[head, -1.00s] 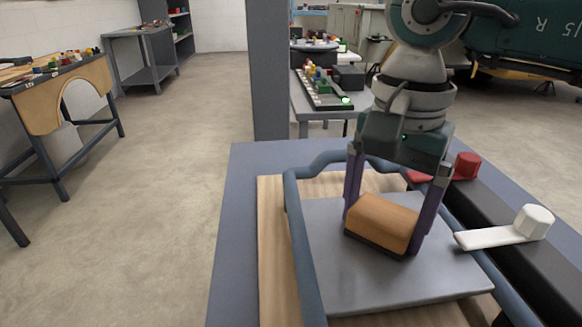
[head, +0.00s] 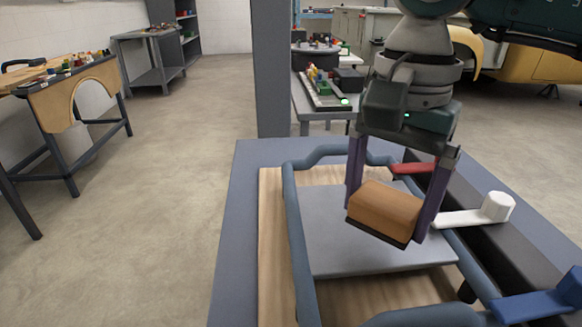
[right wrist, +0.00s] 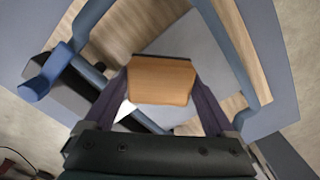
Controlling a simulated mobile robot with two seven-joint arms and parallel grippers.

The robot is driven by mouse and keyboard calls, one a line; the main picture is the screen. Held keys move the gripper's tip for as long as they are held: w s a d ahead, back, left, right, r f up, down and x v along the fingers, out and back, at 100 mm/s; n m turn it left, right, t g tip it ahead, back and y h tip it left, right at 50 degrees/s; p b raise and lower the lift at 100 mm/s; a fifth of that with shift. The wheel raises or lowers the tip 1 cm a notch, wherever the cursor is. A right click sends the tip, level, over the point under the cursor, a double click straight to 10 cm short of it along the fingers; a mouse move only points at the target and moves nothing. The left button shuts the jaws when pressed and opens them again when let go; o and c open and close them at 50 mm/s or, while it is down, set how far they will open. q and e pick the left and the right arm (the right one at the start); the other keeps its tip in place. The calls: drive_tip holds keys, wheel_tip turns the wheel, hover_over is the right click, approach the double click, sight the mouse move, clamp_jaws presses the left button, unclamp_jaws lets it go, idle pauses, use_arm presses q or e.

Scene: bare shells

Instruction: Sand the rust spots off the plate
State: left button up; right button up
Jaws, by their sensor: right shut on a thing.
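The plate (head: 330,245) is a flat grey sheet lying on a pale wooden board (head: 272,240). No rust spots show on its visible surface; part of it is hidden behind the block and fingers. My right gripper (head: 397,205) is shut on an orange-brown sanding block (head: 385,205) with a dark underside, one purple finger at each end. The block is over the plate's right part; I cannot tell whether it touches. In the right wrist view the block (right wrist: 162,82) sits between the fingers, with the plate (right wrist: 195,45) beyond it. My left gripper is not in view.
A blue-grey tubular rail (head: 290,215) runs round the plate. On the right a black bar (head: 470,235) carries a red lever (head: 412,168), a white lever (head: 465,217) and a blue lever (head: 535,305), close to the right finger. A grey post (head: 272,70) stands behind the table.

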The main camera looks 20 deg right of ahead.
wheel_tip(320, 180, up, 4)
drive_tip(key=shift+r+p, duration=0.1)
drive_tip(key=shift+p, duration=1.1)
drive_tip(key=shift+r, duration=0.15)
